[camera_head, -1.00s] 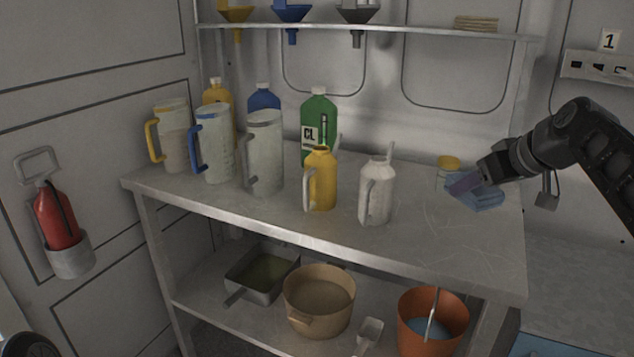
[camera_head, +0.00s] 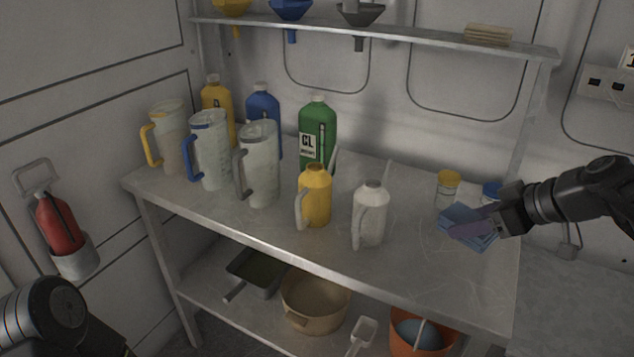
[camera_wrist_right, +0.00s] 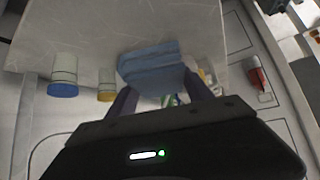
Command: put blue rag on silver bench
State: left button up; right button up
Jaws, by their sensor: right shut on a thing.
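The blue rag (camera_head: 468,224) is a folded cloth at the right end of the silver bench (camera_head: 440,275). My right gripper (camera_head: 484,226) comes in from the right and is shut on the rag. In the right wrist view the rag (camera_wrist_right: 152,64) lies between the two purple-grey fingers, with the bench top (camera_wrist_right: 90,25) beyond it. The rag is over or on the bench top; I cannot tell whether it touches. My left gripper is not in view; only part of my left arm shows at the lower left.
A yellow-lidded jar (camera_head: 447,188) and a blue-lidded jar (camera_head: 491,192) stand close behind the rag. A white oil can (camera_head: 370,215) and a yellow one (camera_head: 315,200) stand to its left. Jugs and bottles fill the bench's left half. Its front right top is clear.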

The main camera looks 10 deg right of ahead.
jog(key=shift+w+d+f, duration=0.1)
dwell(0.3)
jog(key=shift+f, duration=3.05)
jog(key=shift+f, duration=1.9)
jog(key=shift+f, duration=0.1)
jog(key=shift+f, duration=0.1)
jog(key=o, duration=1.3)
jog(key=shift+o, duration=0.2)
